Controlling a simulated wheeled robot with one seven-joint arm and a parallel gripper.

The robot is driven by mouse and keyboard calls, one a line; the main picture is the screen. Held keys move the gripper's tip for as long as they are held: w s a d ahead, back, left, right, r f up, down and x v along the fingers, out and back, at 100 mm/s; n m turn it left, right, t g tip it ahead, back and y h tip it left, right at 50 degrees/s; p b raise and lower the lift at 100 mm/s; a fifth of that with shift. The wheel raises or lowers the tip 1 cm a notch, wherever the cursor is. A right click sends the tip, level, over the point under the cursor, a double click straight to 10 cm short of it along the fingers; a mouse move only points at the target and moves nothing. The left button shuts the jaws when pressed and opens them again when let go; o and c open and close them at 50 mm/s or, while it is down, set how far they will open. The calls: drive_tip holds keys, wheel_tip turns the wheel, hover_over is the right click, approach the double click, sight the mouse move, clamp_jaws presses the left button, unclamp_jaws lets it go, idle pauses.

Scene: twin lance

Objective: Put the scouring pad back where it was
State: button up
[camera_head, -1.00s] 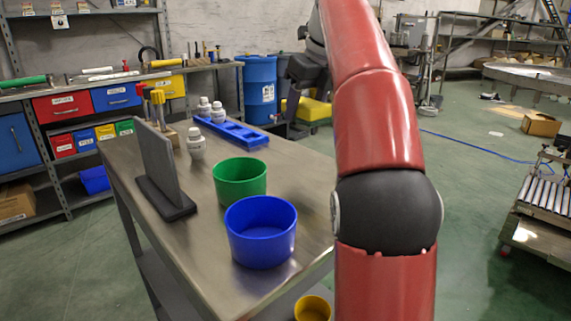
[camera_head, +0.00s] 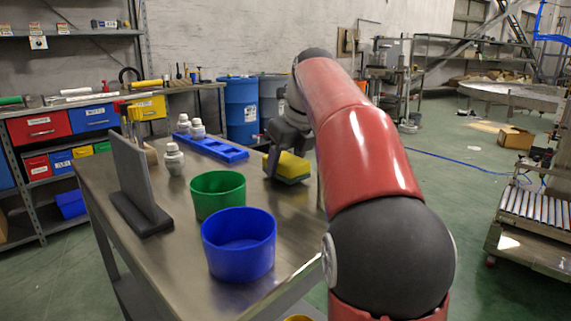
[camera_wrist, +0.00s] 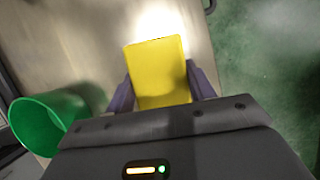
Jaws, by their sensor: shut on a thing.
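The scouring pad (camera_head: 292,167), yellow with a dark green underside, is at the far right part of the metal table in the head view. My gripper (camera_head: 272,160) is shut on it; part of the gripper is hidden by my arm. In the wrist view the pad's yellow face (camera_wrist: 158,72) sits between the two fingers of my gripper (camera_wrist: 161,90). The pad is low over the tabletop (camera_head: 184,257), close to the right edge. I cannot tell whether it touches the table.
A green bowl (camera_head: 218,207) and a blue bowl (camera_head: 240,262) stand nearer on the table. A blue tray (camera_head: 212,148), white bottles (camera_head: 174,160) and a grey upright panel (camera_head: 136,178) are to the left. The tabletop between tray and pad is clear.

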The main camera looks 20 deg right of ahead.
sight(294, 161)
drive_tip(key=shift+f, duration=0.15)
drive_tip(key=shift+f, duration=0.25)
drive_tip(key=o, duration=0.9)
drive_tip(key=shift+b, duration=0.5)
drive_tip(key=v, duration=0.2)
drive_tip(key=p+v, duration=0.1)
drive_tip(key=v, duration=0.1)
drive_tip(key=p+v, duration=0.1)
drive_tip(key=v, duration=0.2)
drive_tip(key=shift+w+r, duration=0.2)
drive_tip(key=shift+w, duration=0.2)
drive_tip(key=shift+s+d+r+p, duration=0.1)
drive_tip(key=shift+s+r+p, duration=0.15)
drive_tip(key=shift+r+p, duration=0.2)
